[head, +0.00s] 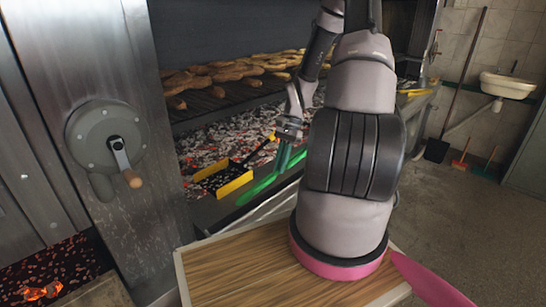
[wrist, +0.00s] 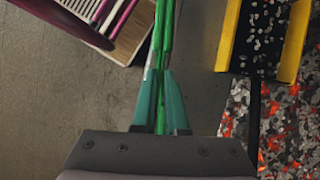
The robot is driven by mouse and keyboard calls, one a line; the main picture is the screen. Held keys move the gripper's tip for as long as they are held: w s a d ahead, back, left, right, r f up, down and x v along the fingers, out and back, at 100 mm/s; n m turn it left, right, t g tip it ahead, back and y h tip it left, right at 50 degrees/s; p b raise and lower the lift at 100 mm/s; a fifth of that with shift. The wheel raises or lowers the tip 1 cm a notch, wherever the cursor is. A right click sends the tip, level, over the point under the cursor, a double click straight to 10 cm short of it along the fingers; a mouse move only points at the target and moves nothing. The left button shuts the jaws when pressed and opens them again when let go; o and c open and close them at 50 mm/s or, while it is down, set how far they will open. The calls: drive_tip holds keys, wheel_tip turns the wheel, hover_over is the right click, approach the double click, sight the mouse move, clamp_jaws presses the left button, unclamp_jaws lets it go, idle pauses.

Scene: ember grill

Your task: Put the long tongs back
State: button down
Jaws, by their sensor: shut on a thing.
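The long green tongs (head: 258,188) are held above the ledge at the front of the grill, pointing down and left in the head view. In the wrist view the tongs (wrist: 163,40) run away from me between the two teal fingers. My gripper (head: 284,152) is shut on them; its fingers press from both sides in the wrist view (wrist: 161,105). The end of the tongs nearest my palm is hidden by the gripper. I cannot make out a resting place for the tongs.
A yellow-sided black ember shovel (head: 222,179) lies close by on the embers' front edge. Glowing embers (head: 200,145) lie under a grate with bread (head: 230,75). A wooden board (head: 240,270) is in front. A crank wheel (head: 105,137) is at left; a sink (head: 507,85) at right.

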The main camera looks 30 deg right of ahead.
drive_tip(key=shift+f, duration=0.15)
drive_tip(key=shift+w+f, duration=0.1)
drive_tip(key=shift+f, duration=1.9)
unclamp_jaws()
drive_tip(key=shift+v, duration=4.5)
